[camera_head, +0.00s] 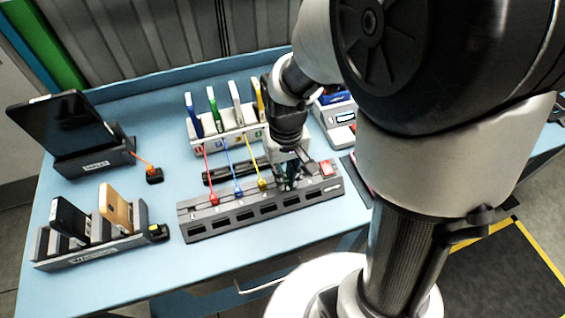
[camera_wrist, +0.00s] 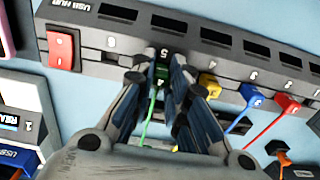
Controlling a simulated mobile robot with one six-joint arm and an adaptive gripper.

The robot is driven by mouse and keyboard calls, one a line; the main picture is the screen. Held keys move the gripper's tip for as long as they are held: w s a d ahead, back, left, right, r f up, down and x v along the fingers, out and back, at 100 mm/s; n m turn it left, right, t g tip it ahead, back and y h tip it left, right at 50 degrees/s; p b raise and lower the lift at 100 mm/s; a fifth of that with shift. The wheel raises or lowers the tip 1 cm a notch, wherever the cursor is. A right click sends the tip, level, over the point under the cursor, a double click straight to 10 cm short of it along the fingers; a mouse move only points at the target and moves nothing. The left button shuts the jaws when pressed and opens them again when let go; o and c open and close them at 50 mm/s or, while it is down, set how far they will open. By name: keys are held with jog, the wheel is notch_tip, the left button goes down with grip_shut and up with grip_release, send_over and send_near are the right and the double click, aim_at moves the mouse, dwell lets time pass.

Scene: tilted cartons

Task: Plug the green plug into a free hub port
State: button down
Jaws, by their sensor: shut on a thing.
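The grey USB hub (camera_head: 222,228) lies on the blue table; its top edge fills the wrist view (camera_wrist: 120,35). The green plug (camera_wrist: 160,76) is between the fingertips of my gripper (camera_wrist: 160,82), with its green cable trailing down. My gripper is shut on it at the hub's top row, between the red switch and the yellow plug. Whether the plug is seated in a port or just above it, I cannot tell. My gripper (camera_head: 290,180) hides the plug in the head view. Red (camera_wrist: 287,104), blue (camera_wrist: 250,95) and yellow (camera_wrist: 208,84) plugs sit in neighbouring ports.
The red switch (camera_wrist: 61,49) is at one end of the hub. Behind the hub is a white stand (camera_head: 203,147) with several coloured upright devices. A phone rack (camera_head: 95,253) and a tablet stand (camera_head: 95,163) are at left.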

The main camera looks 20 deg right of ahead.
jog(key=c, duration=1.5)
grip_release()
jog(key=shift+o, duration=0.3)
jog(key=o, duration=0.4)
jog(key=shift+c, duration=0.2)
jog(key=shift+r, duration=0.1)
notch_tip(320, 180, up, 7)
jog(key=p, duration=0.6)
